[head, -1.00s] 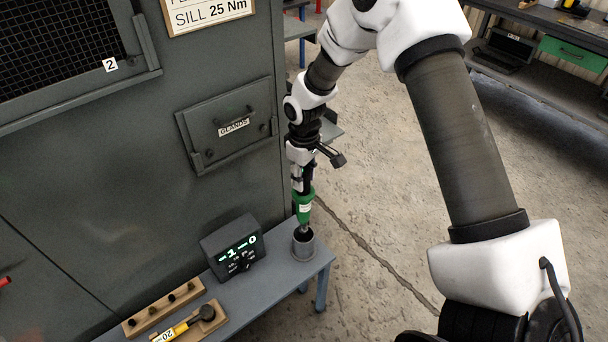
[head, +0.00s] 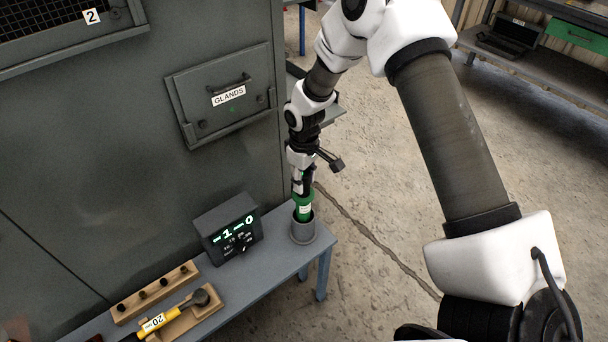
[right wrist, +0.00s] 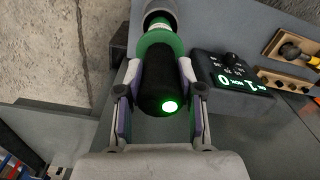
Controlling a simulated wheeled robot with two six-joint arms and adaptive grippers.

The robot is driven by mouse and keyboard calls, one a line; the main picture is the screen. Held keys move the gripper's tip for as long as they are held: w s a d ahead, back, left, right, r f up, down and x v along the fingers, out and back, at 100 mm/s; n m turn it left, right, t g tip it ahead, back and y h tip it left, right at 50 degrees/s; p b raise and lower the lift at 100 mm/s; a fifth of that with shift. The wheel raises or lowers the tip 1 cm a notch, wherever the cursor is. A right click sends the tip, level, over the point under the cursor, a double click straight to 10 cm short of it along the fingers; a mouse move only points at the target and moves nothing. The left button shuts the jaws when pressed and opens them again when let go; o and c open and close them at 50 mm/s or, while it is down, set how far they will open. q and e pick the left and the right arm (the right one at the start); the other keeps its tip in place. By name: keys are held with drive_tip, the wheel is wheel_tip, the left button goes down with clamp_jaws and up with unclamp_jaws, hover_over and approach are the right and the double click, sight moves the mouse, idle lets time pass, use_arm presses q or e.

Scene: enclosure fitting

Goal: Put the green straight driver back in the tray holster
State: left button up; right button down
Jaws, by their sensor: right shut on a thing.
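The green straight driver (head: 303,209) stands upright in the head view, its lower end inside the grey cup-shaped holster (head: 304,232) at the right end of the bench. My right gripper (head: 302,187) is above the holster, shut on the driver's dark upper part. In the right wrist view the two fingers of the gripper (right wrist: 160,100) flank the driver's black body (right wrist: 165,78), whose end shows a lit green light. The green collar (right wrist: 160,42) points into the holster (right wrist: 158,10). The driver's tip is hidden inside the holster. My left gripper is not in view.
A display box (head: 229,228) stands just left of the holster on the narrow grey bench (head: 262,272). A wooden block with holes (head: 155,292) and a yellow-handled tool (head: 172,318) lie farther left. The grey cabinet with its GLANDS hatch (head: 225,95) rises behind.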

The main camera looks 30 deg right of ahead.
drive_tip(key=shift+f, duration=0.35)
drive_tip(key=c, duration=0.7)
unclamp_jaws()
drive_tip(key=shift+o, duration=0.2)
